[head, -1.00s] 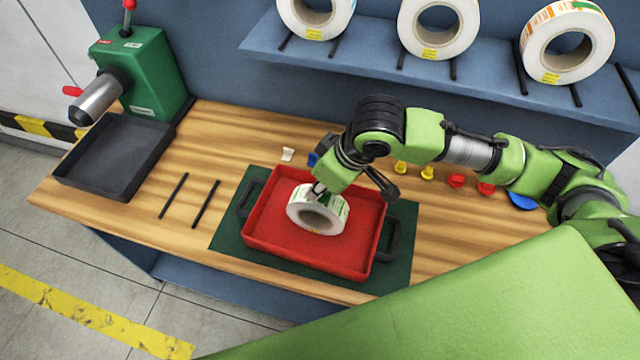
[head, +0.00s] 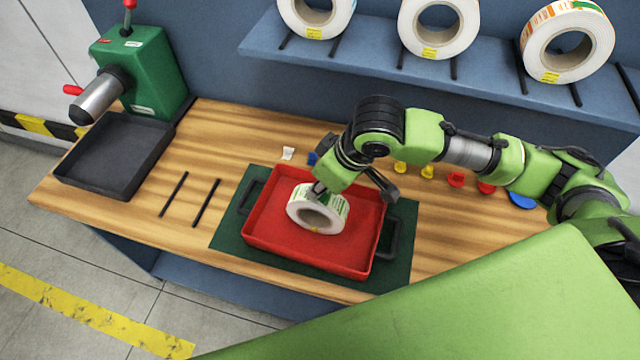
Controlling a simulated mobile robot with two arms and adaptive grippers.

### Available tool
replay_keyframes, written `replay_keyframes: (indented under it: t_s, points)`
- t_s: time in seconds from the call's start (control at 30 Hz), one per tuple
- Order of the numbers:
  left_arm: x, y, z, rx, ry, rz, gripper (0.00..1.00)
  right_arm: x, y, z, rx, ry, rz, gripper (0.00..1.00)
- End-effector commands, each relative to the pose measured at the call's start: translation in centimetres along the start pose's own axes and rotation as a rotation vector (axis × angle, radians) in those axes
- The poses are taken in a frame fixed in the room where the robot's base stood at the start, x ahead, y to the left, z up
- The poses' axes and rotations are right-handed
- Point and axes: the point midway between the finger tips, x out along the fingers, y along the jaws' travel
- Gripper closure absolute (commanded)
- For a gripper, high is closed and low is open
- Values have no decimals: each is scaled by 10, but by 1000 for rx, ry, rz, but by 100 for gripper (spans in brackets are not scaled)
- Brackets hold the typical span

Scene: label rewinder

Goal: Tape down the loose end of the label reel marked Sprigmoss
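A white label reel with green print (head: 332,226) lies flat in the red tray (head: 262,240). I cannot read a name on it, and its loose end cannot be made out. My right gripper (head: 355,190) is over the back of the tray with its fingers spread. One fingertip is at the reel's upper left rim, where I cannot tell if it touches; the other is out to the right, near the tray's back right corner. A small white piece (head: 288,153), too small to identify, lies on the bench behind the tray. My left gripper is out of view.
The red tray sits on a green mat (head: 228,232). A green machine (head: 150,75) and a black tray (head: 75,170) are at the left. More reels (head: 440,25) stand on the blue shelf (head: 370,65). Yellow and red pieces (head: 456,179) lie behind my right arm.

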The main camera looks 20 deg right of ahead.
Motion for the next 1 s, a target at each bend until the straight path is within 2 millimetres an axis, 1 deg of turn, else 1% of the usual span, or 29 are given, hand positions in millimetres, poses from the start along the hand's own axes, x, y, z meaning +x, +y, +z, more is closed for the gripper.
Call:
replay_keyframes:
  t_s: [0.03, 0.07, 0.1, 0.43, 0.53, 0.67, 0.9, 1.0]
  points:
    - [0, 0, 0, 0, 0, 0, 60, 2, -1, 4, 1, -10, -3, 77]
    - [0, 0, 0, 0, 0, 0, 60, 2, -1, 4, 1, -10, -2, 69]
    - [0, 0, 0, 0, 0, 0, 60, 2, -1, 3, 1, -9, -2, 65]
    - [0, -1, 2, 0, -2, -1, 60, 0, 0, 2, 1, -5, 0, 65]
    - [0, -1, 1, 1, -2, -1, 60, -6, 0, 1, 0, -3, 1, 65]
    - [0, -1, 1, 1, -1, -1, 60, -27, 0, 0, -1, -1, 2, 65]
    - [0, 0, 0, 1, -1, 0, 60, -79, 0, 0, -1, -1, 2, 65]
    - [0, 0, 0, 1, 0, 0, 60, -96, 0, 0, -1, -2, 2, 65]
